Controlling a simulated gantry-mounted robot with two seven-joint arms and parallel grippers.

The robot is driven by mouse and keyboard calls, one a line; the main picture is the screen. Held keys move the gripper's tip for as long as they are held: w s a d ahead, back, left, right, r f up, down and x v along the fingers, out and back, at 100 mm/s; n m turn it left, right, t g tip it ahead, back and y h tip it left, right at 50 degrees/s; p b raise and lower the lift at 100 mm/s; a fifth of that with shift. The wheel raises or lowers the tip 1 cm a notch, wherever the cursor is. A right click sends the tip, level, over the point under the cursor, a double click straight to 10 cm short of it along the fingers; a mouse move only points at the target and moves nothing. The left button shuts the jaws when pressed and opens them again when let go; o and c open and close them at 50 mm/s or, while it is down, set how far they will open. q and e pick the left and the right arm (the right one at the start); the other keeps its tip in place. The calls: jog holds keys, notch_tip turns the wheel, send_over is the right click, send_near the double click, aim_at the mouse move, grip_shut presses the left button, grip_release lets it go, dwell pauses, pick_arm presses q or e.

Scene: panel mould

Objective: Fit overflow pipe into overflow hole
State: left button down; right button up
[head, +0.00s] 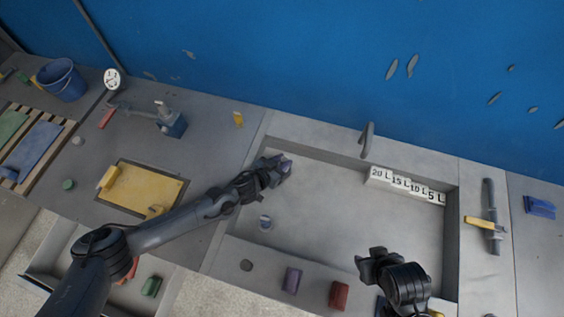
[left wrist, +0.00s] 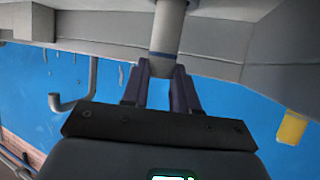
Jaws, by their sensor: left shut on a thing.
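My left gripper (head: 283,166) is over the back left part of the grey basin (head: 452,230). In the left wrist view its two fingers (left wrist: 161,85) are shut on a light grey pipe (left wrist: 168,30) with a dark band near the gripped end. The head view does not show the pipe clearly. I cannot make out the overflow hole. My right gripper (head: 370,262) is over the basin's front right part, and its finger gap is unclear.
A small bluish round piece (head: 265,222) is on the basin floor at the left. A grey spout (head: 367,138) stands at the back edge, near a white litre-marked strip (head: 406,186). Coloured blocks, including a red one (head: 339,295), lie along the front ledge. A blue wall stands behind.

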pick_arm(q)
jog(key=shift+f, duration=0.2)
jog(key=c, duration=0.9)
grip_release()
jog(key=shift+o, duration=0.2)
